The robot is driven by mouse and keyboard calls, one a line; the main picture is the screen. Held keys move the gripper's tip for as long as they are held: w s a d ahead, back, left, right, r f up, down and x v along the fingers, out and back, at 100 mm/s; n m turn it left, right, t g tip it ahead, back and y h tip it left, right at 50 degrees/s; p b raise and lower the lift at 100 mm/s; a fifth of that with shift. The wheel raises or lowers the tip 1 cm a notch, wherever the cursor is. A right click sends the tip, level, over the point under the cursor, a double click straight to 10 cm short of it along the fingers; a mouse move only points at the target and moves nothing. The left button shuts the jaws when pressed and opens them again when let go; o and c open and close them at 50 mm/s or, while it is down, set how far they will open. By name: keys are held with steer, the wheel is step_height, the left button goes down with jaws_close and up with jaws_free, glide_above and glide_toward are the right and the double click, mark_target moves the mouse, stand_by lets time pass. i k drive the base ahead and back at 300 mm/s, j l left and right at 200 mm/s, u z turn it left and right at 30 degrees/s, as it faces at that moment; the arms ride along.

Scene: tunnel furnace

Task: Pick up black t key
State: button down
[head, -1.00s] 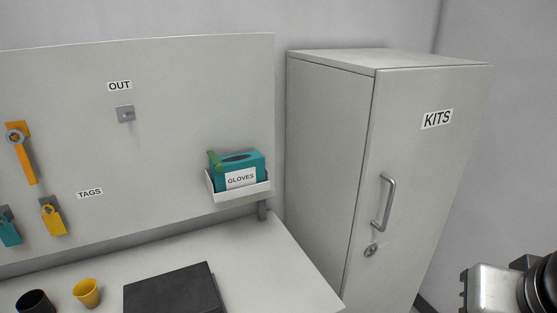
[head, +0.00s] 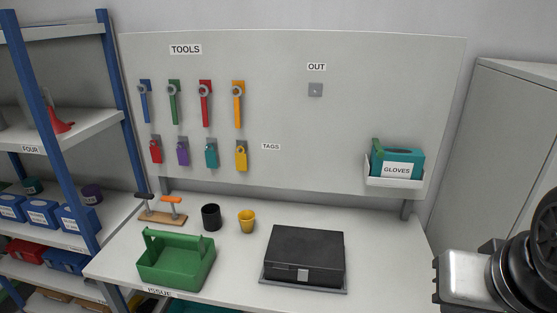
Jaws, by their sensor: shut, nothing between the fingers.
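The black T key (head: 143,197) stands at the left end of a small wooden block (head: 161,217) on the back left of the bench. Its dark crossbar handle is on top, and its lower end is hidden in or behind the block. An orange T key (head: 171,201) stands beside it in the same block. Only part of my own arm shows, at the lower right, far from the block. My gripper's fingers are not visible.
A green tote (head: 175,266) stands just in front of the block. A black cup (head: 211,218), yellow cup (head: 247,222) and black case (head: 304,258) stand to the right on the bench (head: 385,270). A blue-post shelf (head: 112,100) is left. The pegboard (head: 310,150) stands behind.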

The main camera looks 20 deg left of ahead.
mark_target(144, 196)
steer(key=k+l+u, duration=0.1)
steer(key=u, duration=1.55)
steer(key=i+u, duration=0.1)
